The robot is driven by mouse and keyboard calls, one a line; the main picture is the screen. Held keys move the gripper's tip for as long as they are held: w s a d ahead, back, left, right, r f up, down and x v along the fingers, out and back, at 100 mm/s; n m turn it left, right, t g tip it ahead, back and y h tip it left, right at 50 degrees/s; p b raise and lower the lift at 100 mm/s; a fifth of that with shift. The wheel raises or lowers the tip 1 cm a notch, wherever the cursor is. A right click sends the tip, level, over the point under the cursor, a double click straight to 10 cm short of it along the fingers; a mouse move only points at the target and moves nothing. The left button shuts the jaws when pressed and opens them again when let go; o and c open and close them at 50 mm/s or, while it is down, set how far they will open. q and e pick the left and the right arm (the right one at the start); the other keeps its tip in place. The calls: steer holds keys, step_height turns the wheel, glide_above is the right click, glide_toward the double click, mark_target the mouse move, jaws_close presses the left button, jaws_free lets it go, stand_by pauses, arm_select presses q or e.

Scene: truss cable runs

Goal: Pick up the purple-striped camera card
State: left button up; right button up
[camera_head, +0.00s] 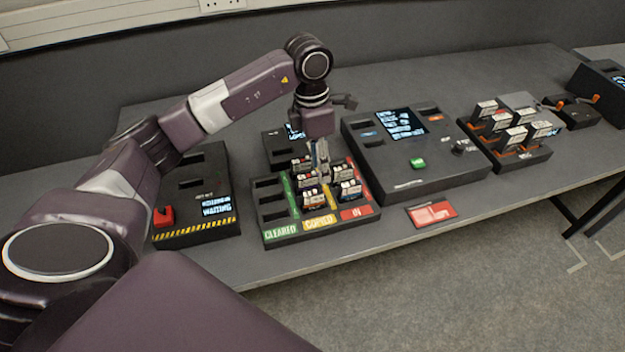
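My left gripper (321,168) points down over the black sorting tray (268,212), its fingers among the cards there. Whether the fingers are open or shut on a card is too small to tell. Several small cards with white labels stand in the tray's middle and right columns. One at the front right (348,190) has a blue mark, and one at the front middle (312,197) has dark and red marks. A purple stripe cannot be made out on any card. My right gripper is not in view.
The tray has green CLEARED, yellow COPIED and red IN strips; its left column looks empty. A black console (440,175) with a screen and green button stands right. A rack (540,156) of larger cards is farther right. A red label (433,213) lies in front. A WAITING box (190,200) stands left.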

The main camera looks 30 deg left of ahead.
mark_target(307, 176)
arm_select(q)
steer(key=a, duration=0.2)
steer(key=a+y, duration=0.1)
steer(key=shift+s+a+r, duration=0.1)
steer(key=shift+a+r, duration=0.1)
steer(key=shift+r, duration=0.05)
step_height(307, 176, down, 6)
steer(key=p, duration=0.2)
steer(key=shift+a+f+p, duration=0.1)
steer(key=shift+f+p, duration=0.05)
steer(key=shift+p, duration=0.15)
steer(key=shift+f, duration=0.55)
jaws_close()
